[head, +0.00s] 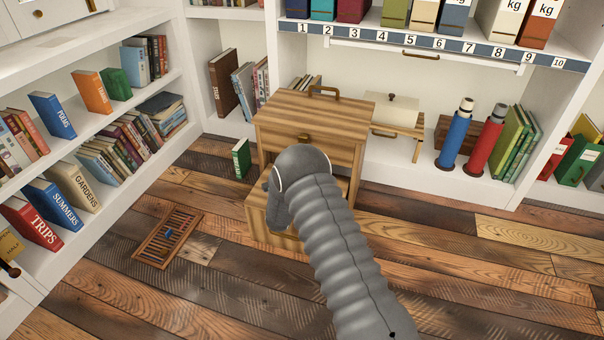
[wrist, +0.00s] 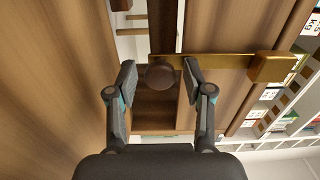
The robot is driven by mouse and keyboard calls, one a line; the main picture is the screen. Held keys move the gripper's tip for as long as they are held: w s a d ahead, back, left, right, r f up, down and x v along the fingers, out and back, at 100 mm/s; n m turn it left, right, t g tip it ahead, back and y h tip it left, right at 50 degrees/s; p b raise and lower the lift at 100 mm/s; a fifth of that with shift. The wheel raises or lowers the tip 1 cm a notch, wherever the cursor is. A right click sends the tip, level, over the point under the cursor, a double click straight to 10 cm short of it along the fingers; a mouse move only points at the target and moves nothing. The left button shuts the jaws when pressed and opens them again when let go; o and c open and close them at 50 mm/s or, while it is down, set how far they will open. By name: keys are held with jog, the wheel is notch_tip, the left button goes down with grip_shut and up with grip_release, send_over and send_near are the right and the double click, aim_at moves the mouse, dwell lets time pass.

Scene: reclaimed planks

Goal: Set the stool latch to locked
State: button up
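The wooden step stool (head: 330,108) stands on the plank floor in the head view, with a handle on its top. My arm covers much of its front and hides my gripper there. In the wrist view, a brass latch bar (wrist: 228,63) runs across brown wood, with a round dark knob (wrist: 160,75) at its left end and a brass block (wrist: 272,67) at its right. My gripper (wrist: 159,80) is open, with one finger on each side of the knob. A gap shows between the knob and the left finger; the right fingertip overlaps the bar in view.
White bookshelves line the left and back. A slatted wooden floor grate (head: 168,237) lies left of the stool, and a green book (head: 241,158) stands beside the stool. Blue (head: 455,133) and red (head: 485,140) flasks stand on the lower shelf at right. The floor at right is clear.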

jog(key=shift+a, duration=0.2)
jog(key=shift+s+a, duration=0.1)
jog(key=shift+s, duration=0.1)
jog(key=v, duration=1.1)
jog(key=shift+s, duration=0.3)
